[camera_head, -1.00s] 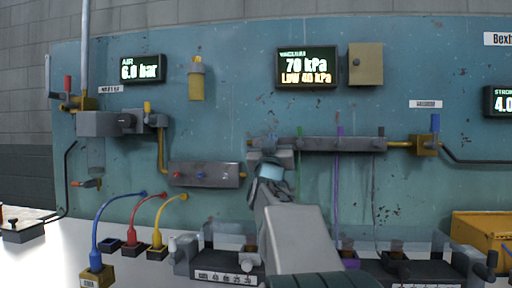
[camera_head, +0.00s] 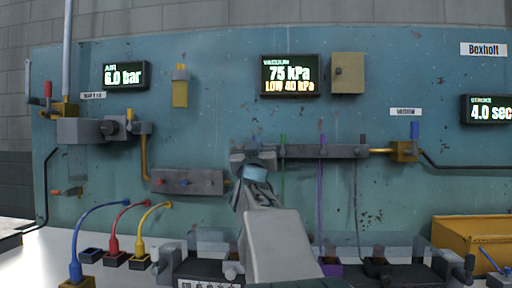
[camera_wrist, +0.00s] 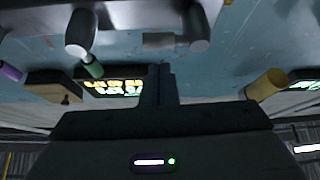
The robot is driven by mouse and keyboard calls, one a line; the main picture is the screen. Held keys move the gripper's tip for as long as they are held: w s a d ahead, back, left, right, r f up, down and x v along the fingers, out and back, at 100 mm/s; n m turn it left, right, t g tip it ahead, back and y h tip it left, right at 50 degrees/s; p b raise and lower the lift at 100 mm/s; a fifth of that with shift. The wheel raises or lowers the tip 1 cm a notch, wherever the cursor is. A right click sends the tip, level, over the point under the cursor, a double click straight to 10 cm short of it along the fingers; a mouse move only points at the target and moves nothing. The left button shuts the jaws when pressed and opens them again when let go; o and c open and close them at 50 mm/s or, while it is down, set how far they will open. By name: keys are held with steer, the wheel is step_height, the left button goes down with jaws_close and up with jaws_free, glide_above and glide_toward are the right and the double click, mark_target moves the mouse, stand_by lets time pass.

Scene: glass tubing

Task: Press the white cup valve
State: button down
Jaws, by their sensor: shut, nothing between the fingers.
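My gripper (camera_head: 254,172) is shut and empty, in front of the left end of the grey valve manifold (camera_head: 315,151) on the blue panel. It covers part of that end in the head view. I cannot tell which part is the white cup valve. No contact is clear.
The vacuum display (camera_head: 290,75) reads 75 kPa, with a grey-yellow box (camera_head: 347,73) beside it. Blue, red and yellow hoses curve at lower left. A yellow bin (camera_head: 470,238) stands at right.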

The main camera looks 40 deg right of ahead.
steer(key=a+r+v, duration=0.1)
steer(key=r+v, duration=0.1)
steer(key=v, duration=0.7)
steer(key=shift+s+f, duration=0.15)
steer(key=shift+s, duration=0.2)
steer(key=shift+w+a+p, duration=0.1)
steer(key=shift+a+p, duration=0.05)
steer(key=shift+p, duration=0.15)
